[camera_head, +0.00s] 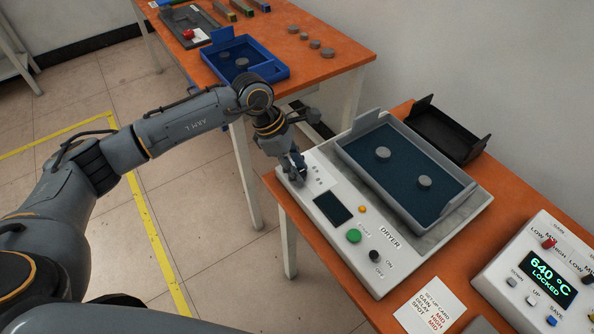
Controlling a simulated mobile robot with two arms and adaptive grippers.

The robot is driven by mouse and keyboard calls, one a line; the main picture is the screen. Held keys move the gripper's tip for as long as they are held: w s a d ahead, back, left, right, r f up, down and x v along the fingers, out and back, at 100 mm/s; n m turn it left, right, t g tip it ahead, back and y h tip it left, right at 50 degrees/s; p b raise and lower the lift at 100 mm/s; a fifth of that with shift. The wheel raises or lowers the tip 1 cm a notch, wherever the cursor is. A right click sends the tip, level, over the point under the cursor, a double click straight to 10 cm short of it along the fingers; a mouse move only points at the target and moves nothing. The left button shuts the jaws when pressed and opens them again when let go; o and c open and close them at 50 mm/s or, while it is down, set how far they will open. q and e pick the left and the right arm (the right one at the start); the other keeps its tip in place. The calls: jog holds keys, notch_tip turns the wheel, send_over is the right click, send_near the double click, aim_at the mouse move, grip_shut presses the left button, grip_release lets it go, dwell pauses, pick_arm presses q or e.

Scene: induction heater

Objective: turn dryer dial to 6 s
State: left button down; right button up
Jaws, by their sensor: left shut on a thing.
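The dryer (376,290) is a white unit on the orange table, with a dark display (333,208), an orange lamp (362,209), a green button (354,236) and a black on/off knob (374,256). My left gripper (296,174) points down at the panel's far left corner, beside small printed marks. It is shut on the dryer dial, which its fingers mostly hide, so I cannot read the dial's setting. The display shows no readable figure. My right gripper is not in view.
A grey tray (349,159) with two grey discs sits on the dryer. A black tray (442,132) lies behind it. A heater unit (545,250) reading 640 °C LOCKED and a setup card (430,306) are at the right. Another orange table (345,50) holds a blue tray (268,78).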

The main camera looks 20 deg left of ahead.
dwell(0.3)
pick_arm(q)
jog(key=c, duration=1)
grip_release()
jog(key=v, duration=1.2)
